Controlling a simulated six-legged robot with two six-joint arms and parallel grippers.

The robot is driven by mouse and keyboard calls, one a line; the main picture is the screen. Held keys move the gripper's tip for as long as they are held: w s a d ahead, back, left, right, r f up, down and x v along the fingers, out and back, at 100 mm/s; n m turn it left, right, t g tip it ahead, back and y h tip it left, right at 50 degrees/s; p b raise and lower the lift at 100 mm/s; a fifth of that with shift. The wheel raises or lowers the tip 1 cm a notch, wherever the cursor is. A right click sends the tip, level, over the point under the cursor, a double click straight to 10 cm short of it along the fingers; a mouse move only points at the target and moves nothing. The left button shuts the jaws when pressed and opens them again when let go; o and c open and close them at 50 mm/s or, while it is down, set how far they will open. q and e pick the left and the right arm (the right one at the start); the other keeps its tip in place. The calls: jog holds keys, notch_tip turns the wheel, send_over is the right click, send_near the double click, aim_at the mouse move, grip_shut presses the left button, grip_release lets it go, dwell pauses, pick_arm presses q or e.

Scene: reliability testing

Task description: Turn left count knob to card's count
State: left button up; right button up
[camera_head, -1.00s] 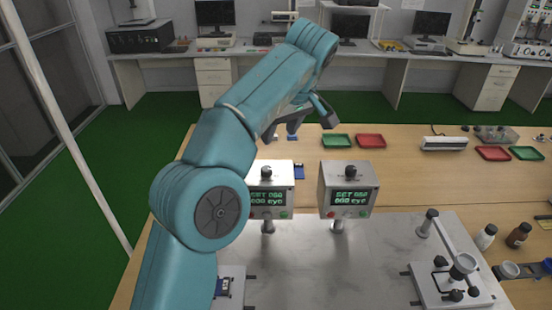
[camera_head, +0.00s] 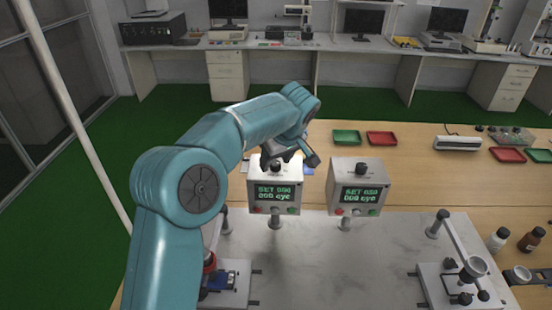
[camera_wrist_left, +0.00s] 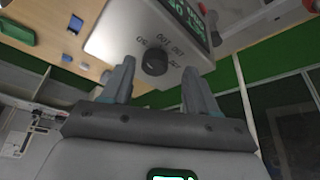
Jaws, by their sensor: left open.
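The left counter (camera_head: 262,200) is a pale box on a post with a green lit display, with red and green buttons below it. Its dark round knob (camera_wrist_left: 155,60) is on the top panel, with printed marks around it. My left gripper (camera_head: 291,158) is over this box in the head view. In the left wrist view the open gripper (camera_wrist_left: 157,78) has its fingers on either side of the knob's line, with the knob just beyond the tips and nothing held. A similar right counter (camera_head: 343,200) has a black knob (camera_head: 360,168). I cannot make out a count card.
A metal plate (camera_head: 310,255) lies in front of the counters. A fixture with a dark blue piece (camera_head: 220,281) is at left, and a lever fixture (camera_head: 450,285) at right. Green (camera_head: 346,137) and red (camera_head: 381,138) trays lie behind. Bottles (camera_head: 531,240) stand far right.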

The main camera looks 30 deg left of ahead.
pick_arm(q)
jog(key=shift+w+a+f, duration=0.3)
jog(key=shift+w+f, duration=0.1)
jog(key=shift+f, duration=0.2)
jog(key=shift+w+f, duration=0.2)
jog(key=shift+w, duration=0.05)
jog(key=shift+s+d+r, duration=0.3)
jog(key=shift+s+d, duration=0.05)
jog(key=shift+s, duration=0.15)
jog(key=shift+c, duration=0.9)
jog(key=shift+a, duration=0.2)
jog(key=c, duration=0.5)
jog(key=shift+w+f, duration=0.15)
jog(key=shift+w, duration=0.1)
jog(key=c, duration=0.4)
jog(key=shift+d, duration=0.1)
jog(key=shift+o, duration=0.2)
pick_arm(e)
jog(key=shift+w, duration=0.15)
jog(key=shift+f, duration=0.15)
